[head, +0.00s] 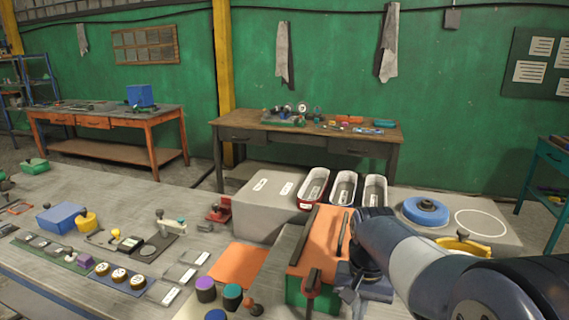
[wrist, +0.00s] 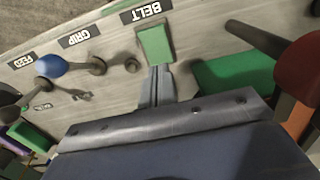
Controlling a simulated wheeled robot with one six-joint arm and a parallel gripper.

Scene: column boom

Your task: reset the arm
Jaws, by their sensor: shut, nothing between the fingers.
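My arm comes in from the lower right of the head view and bends down beside an orange-topped green box (head: 322,238). My gripper (head: 352,300) is low there, partly hidden by my own wrist. In the wrist view my gripper (wrist: 157,72) shows its two grey fingers together, with nothing visible between them. The fingertips point at a green rectangular piece (wrist: 154,46) on a grey panel (wrist: 195,45), close to the label BELT (wrist: 146,11). I cannot tell whether they touch it.
The wrist view shows a blue-knobbed lever (wrist: 52,66), a label GRIP (wrist: 79,37) and a dark bar (wrist: 258,38). In the head view, bins (head: 343,188) and a blue disc (head: 425,210) stand behind my arm. Small parts crowd the left bench (head: 120,190).

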